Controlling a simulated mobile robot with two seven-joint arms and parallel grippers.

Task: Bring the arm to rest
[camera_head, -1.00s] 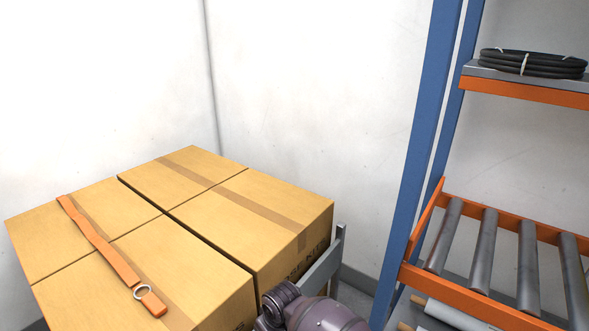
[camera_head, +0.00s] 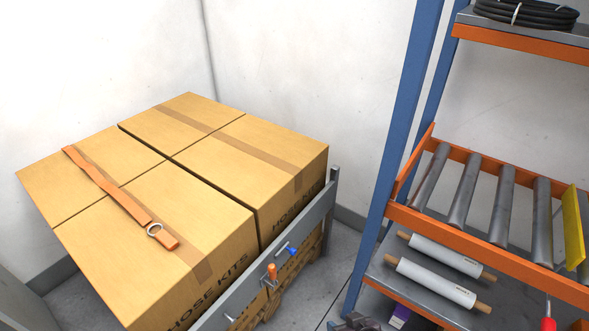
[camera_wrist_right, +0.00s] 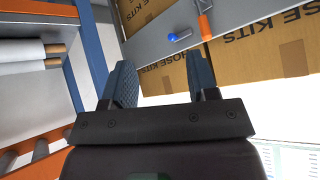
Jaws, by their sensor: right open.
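My right gripper (camera_wrist_right: 162,80) is open and empty in the right wrist view, its two dark fingers apart. Cardboard boxes marked "HOSE KITS" (camera_wrist_right: 240,60) show beyond the fingers, with nothing between the fingertips. In the head view, only a small dark part of my right gripper (camera_head: 355,322) shows at the bottom edge, between the boxes (camera_head: 150,225) and the rack. My left gripper is in neither view.
At right, a blue-and-orange rack (camera_head: 400,130) holds metal rollers (camera_head: 463,190), white rolls (camera_head: 435,283) and a black coil (camera_head: 525,14). Grey floor shows between.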

